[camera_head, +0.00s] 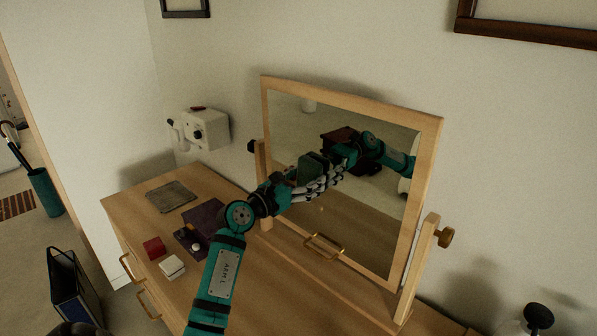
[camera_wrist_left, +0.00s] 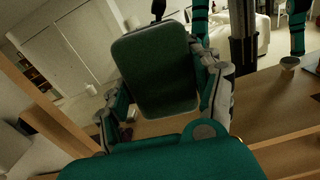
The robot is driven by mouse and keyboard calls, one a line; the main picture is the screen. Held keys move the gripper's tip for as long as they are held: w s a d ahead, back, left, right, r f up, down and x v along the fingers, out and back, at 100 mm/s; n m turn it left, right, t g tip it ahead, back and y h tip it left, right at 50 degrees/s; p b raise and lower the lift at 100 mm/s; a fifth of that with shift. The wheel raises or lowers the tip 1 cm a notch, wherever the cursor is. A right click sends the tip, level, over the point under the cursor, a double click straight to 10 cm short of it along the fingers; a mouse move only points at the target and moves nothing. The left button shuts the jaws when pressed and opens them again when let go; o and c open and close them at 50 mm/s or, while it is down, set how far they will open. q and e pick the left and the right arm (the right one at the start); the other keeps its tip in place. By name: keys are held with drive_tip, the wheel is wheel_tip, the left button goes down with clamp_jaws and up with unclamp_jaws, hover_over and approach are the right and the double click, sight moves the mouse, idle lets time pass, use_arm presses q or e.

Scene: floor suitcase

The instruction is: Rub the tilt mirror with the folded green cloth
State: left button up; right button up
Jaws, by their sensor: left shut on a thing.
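The tilt mirror (camera_head: 375,225) has a pale wooden frame and stands tilted between two posts on the wooden dresser. My left gripper (camera_head: 318,178) is in front of the glass, left of its middle. It is shut on the folded green cloth (camera_head: 313,166), a dark green pad. In the left wrist view the cloth (camera_wrist_left: 155,70) is a rounded green rectangle with a greyish edge, between the fingers (camera_wrist_left: 165,105). The glass reflects my arm. I cannot tell whether the cloth touches the glass. My right gripper is not in view.
A white device (camera_head: 207,130) is at the wall. The mirror's right post (camera_head: 420,265) carries a knob (camera_head: 445,237).

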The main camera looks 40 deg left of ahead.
sight(328, 181)
use_arm(q)
drive_tip(key=shift+d, duration=0.4)
drive_tip(key=shift+s+d+p, duration=0.2)
drive_tip(key=shift+d+p, duration=1.3)
drive_tip(key=shift+d, duration=0.45)
